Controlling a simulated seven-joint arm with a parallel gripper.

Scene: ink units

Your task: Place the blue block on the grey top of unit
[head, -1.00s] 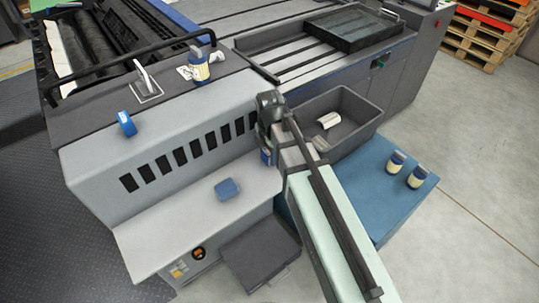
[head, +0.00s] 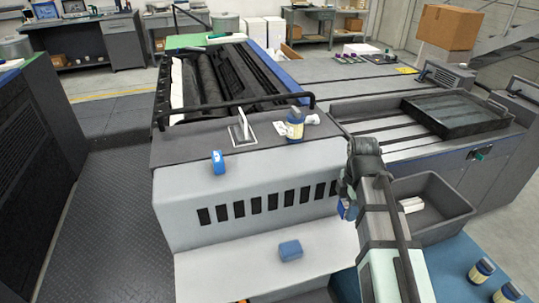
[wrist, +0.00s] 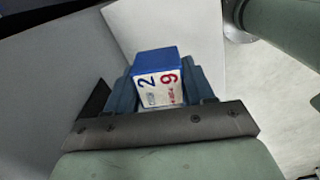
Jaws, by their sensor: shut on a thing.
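My gripper (wrist: 158,88) is shut on a blue block (wrist: 155,62), whose white face with red and blue print shows between the fingers in the wrist view. In the head view my gripper (head: 344,207) hangs at the right end of the unit's slotted front, with a bit of blue and white showing at it. The unit's dark grey top (head: 185,150) lies behind and to the left, above the light grey slotted front. My arm partly hides the held block in the head view.
On the unit's top are a blue item (head: 217,162) at the front edge, a metal lever (head: 241,130) and a bottle (head: 295,125). A blue piece (head: 290,250) lies on the lower light ledge (head: 225,272). A dark bin (head: 445,212) stands right of my arm.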

